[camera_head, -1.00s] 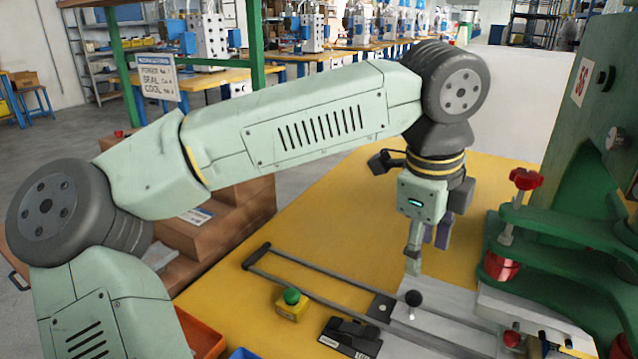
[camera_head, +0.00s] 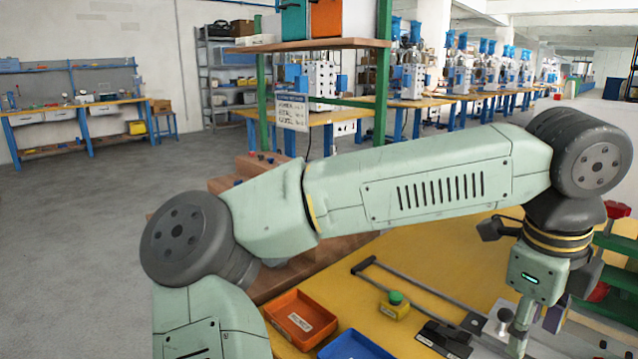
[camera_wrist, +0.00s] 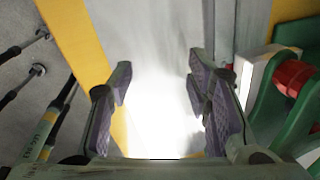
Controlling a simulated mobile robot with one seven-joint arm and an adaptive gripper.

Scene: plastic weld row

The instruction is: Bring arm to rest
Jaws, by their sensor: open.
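My arm (camera_head: 430,185) stretches from the lower left to the right in the head view, bent at the elbow with the wrist hanging down. My gripper (camera_head: 535,328) points down at the right edge of the yellow bench (camera_head: 440,250). In the wrist view my gripper (camera_wrist: 158,88) has its purple-padded fingers spread wide, with nothing between them. Below them is a bright, washed-out pale surface (camera_wrist: 155,50). My fingertips are partly cut off at the bottom of the head view.
Green clamp arms (camera_head: 612,275) and a red knob (camera_head: 616,209) stand close right of my gripper. Brown steps (camera_head: 325,258) stand behind my arm.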

